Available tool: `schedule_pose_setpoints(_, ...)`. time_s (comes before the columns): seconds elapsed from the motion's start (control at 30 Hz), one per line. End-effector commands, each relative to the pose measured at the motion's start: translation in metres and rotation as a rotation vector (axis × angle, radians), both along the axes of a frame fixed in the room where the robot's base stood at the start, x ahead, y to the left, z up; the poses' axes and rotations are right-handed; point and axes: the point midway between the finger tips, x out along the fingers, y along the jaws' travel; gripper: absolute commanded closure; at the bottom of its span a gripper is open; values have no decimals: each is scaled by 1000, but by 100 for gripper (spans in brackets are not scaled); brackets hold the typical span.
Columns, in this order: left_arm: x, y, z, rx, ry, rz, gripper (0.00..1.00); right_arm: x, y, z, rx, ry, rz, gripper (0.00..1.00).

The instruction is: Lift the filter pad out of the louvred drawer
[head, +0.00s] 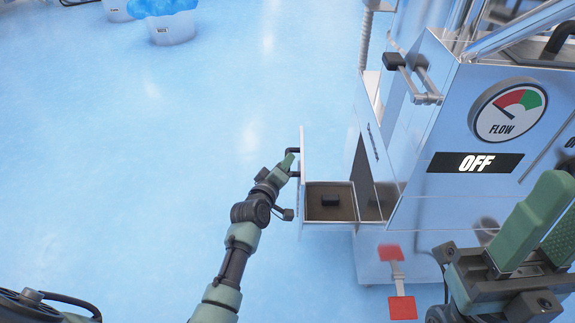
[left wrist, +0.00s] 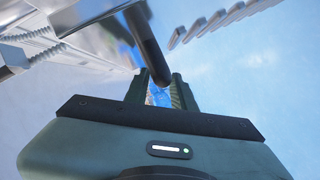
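The louvred drawer (head: 343,188) is pulled out from the low left side of the steel machine. A small dark block, the filter pad by its place (head: 330,200), lies inside on the drawer floor. My left gripper (head: 291,160) is at the black handle on the drawer's front panel (head: 302,150). In the left wrist view the dark handle bar (left wrist: 150,45) runs to the left fingertips (left wrist: 160,80). A gap shows between these fingers, but I cannot tell whether they press on the bar. My right gripper (head: 543,225) is at the lower right, its fingers apart and empty.
The machine (head: 410,130) fills the right side, with a flow gauge (head: 507,110) and an OFF panel (head: 475,162). A red pedal (head: 402,307) sits low before it. White bins (head: 170,28) stand far off. The floor on the left is clear.

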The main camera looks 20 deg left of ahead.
Motion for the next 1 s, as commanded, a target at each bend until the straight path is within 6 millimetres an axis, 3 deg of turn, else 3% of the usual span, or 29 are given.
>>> schedule_pose_setpoints(0.2, 18, -1, -5, -1, 0, 0, 75, 2, 1, 3, -3, -32, -2, 64)
schedule_pose_setpoints(0.47, 20, -1, -4, 0, 1, 1, 75, 2, 1, 5, -3, -34, -2, 64)
schedule_pose_setpoints(0.57, 19, -1, -4, 0, 1, 1, 100, 2, 1, 5, -3, -34, -2, 64)
schedule_pose_setpoints(1.0, 19, -1, -5, 0, 1, 0, 100, 2, 1, 5, -3, -35, -2, 64)
